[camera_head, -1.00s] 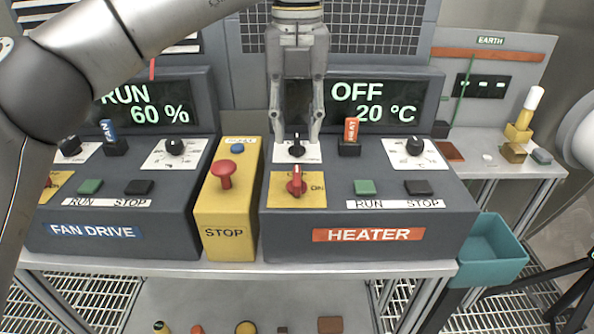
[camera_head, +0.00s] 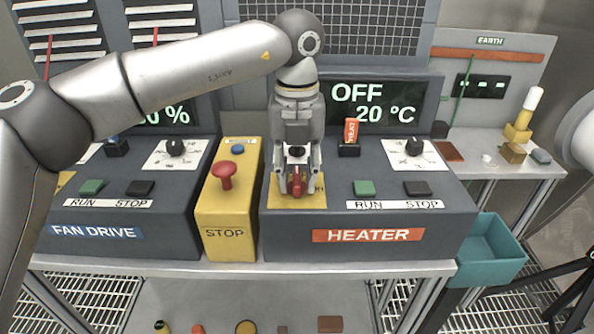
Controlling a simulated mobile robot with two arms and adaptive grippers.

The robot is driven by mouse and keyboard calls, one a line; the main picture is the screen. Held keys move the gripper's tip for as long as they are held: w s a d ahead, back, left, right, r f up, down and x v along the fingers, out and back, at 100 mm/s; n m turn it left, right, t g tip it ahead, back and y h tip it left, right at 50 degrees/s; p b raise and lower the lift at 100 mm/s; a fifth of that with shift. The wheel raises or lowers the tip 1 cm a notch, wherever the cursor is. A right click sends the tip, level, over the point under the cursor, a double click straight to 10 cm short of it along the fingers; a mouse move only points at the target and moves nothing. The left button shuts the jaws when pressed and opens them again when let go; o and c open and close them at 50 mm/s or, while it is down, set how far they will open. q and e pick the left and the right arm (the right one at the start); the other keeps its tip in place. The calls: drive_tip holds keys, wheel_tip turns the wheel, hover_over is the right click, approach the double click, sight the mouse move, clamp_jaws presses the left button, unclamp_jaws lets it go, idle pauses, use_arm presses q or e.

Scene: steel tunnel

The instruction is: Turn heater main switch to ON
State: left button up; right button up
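The heater main switch is a red rotary knob (camera_head: 296,184) on a yellow plate (camera_head: 316,202), at the left of the grey HEATER console (camera_head: 290,240). Its exact turn angle is hard to tell behind my gripper. My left gripper (camera_head: 297,190) points down over the knob, with one finger on each side of it. The fingers look open, with small gaps to the knob. The heater display (camera_head: 372,103) reads OFF and 20 °C. My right gripper is not in view.
A yellow box with a red STOP button (camera_head: 224,174) stands close to the left. Right of the switch are a green RUN button (camera_head: 364,188), a black STOP button (camera_head: 417,188) and a temperature dial (camera_head: 414,147). A teal bin (camera_head: 490,250) hangs at the right.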

use_arm(q)
clamp_jaws()
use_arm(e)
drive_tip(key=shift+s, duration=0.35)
use_arm(q)
drive_tip(key=shift+m, duration=0.4)
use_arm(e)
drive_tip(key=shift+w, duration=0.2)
use_arm(q)
drive_tip(key=shift+m, duration=0.3)
drive_tip(key=m, duration=0.6)
drive_tip(key=shift+p, duration=0.3)
drive_tip(key=m, duration=0.5)
drive_tip(key=shift+p, duration=0.35)
drive_tip(key=m, duration=0.5)
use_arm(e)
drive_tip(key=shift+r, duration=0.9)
use_arm(q)
drive_tip(key=shift+m, duration=0.4)
